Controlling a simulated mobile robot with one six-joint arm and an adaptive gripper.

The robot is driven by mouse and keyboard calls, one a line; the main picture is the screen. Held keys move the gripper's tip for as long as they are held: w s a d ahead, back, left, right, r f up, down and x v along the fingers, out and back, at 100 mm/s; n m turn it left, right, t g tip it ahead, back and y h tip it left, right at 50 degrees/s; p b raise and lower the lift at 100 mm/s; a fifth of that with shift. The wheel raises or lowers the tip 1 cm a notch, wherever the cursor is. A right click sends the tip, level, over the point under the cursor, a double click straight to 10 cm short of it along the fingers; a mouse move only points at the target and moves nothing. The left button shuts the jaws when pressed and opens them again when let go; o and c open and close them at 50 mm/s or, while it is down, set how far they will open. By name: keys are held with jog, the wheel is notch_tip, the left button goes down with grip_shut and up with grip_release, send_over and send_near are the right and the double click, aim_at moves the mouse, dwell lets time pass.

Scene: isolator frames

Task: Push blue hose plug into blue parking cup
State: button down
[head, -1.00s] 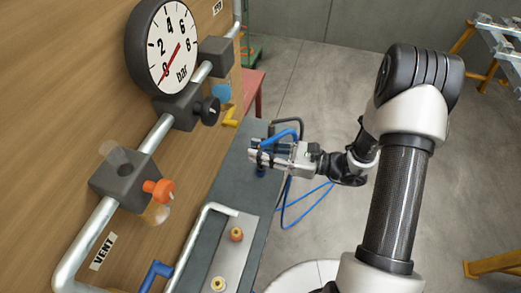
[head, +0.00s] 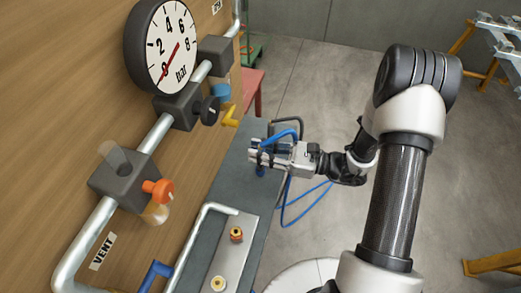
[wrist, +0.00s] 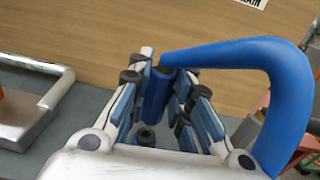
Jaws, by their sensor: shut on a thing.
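My gripper (head: 266,154) is over the far part of the grey bench top in the head view. In the wrist view its blue-padded fingers (wrist: 165,88) are shut on the blue hose plug (wrist: 156,93), which looks roughly upright. The blue hose (wrist: 240,52) leaves the plug's top and curves to the right. The blue parking cup (wrist: 146,136), with a dark opening, shows between the fingers, near the plug's lower end. In the head view a small blue part of the cup (head: 260,171) shows beneath the gripper. I cannot tell whether plug and cup touch.
A wooden panel (head: 60,120) with pipes, a pressure gauge (head: 162,45) and valves stands on the left. A metal plate (head: 226,258) with red and yellow fittings and a bent pipe lie nearer on the bench. Blue hose (head: 300,210) hangs over open floor at right.

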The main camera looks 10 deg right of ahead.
jog(key=shift+f+b, duration=1)
jog(key=shift+f, duration=0.45)
dwell(0.3)
jog(key=c, duration=1.4)
grip_release()
jog(key=v, duration=1.2)
jog(key=shift+a+r, duration=0.1)
